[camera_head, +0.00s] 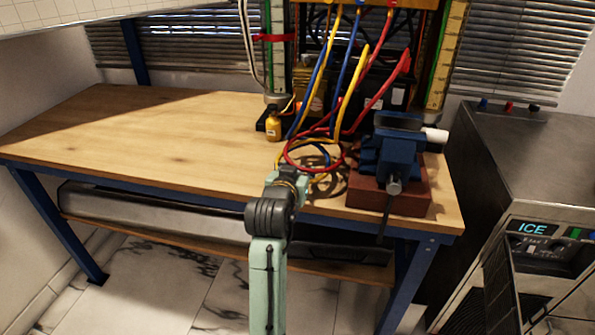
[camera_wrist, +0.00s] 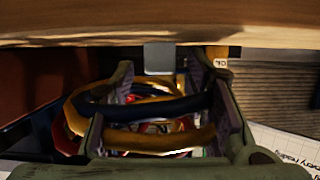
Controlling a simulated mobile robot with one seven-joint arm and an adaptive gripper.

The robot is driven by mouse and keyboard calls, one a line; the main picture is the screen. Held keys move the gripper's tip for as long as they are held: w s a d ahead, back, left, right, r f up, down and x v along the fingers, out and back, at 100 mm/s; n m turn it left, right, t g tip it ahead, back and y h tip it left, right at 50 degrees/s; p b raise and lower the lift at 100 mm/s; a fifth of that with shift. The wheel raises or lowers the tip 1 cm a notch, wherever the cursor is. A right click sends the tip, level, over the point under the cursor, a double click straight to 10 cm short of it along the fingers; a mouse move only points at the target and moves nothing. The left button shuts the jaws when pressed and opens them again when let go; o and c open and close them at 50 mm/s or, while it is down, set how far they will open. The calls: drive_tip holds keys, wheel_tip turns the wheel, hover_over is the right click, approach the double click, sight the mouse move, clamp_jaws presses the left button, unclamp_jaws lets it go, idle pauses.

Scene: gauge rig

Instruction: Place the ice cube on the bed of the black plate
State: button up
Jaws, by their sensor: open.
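I cannot make out an ice cube in either view. A dark, flat top (camera_head: 400,120) on the blue vise may be the black plate, but I cannot tell. My gripper (camera_head: 296,172) is over the front part of the wooden bench, left of the vise and by the looped hoses. In the wrist view my gripper (camera_wrist: 160,75) has its two fingers spread apart. Coloured hoses (camera_wrist: 150,110) show between and behind the fingers, and I see no ice cube there.
The blue vise (camera_head: 390,160) stands on a red-brown block (camera_head: 408,198) at the right of the bench (camera_head: 160,135). Hoses (camera_head: 345,90) hang from the rig behind. A yellow weight (camera_head: 273,128) stands near it. The ice machine (camera_head: 545,235) is at right. The bench's left is clear.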

drive_tip(key=shift+r, duration=0.2)
drive_tip(key=p+v, duration=0.7)
drive_tip(key=v, duration=0.5)
drive_tip(key=shift+p, duration=0.35)
drive_tip(key=shift+f, duration=0.15)
